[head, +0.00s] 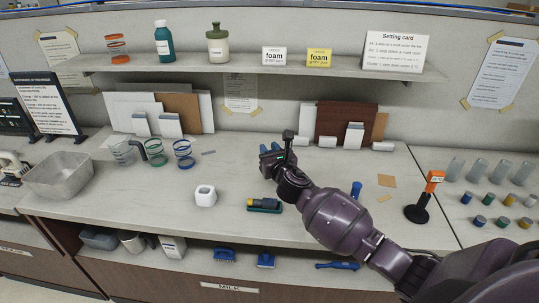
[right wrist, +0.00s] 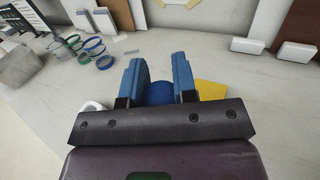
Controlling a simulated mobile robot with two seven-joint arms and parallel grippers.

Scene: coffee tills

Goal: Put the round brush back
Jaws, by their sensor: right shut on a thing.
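My right gripper (head: 272,160) is above the middle of the counter, its blue fingers pointing toward the back wall. In the right wrist view the gripper (right wrist: 160,80) is shut on a blue rounded thing (right wrist: 160,94), which shows between the fingers. I take this to be the round brush, but most of it is hidden and its bristles do not show. In the head view the gripper hides it. A yellow patch (right wrist: 210,90) shows just right of the fingers. My left gripper is not in view.
Banded glasses (head: 183,153) and a grey bin (head: 60,175) stand left. A blue cylinder (head: 356,188) and an orange-tagged stand (head: 420,208) are right. Blue brushes (head: 224,254) lie on the lower shelf.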

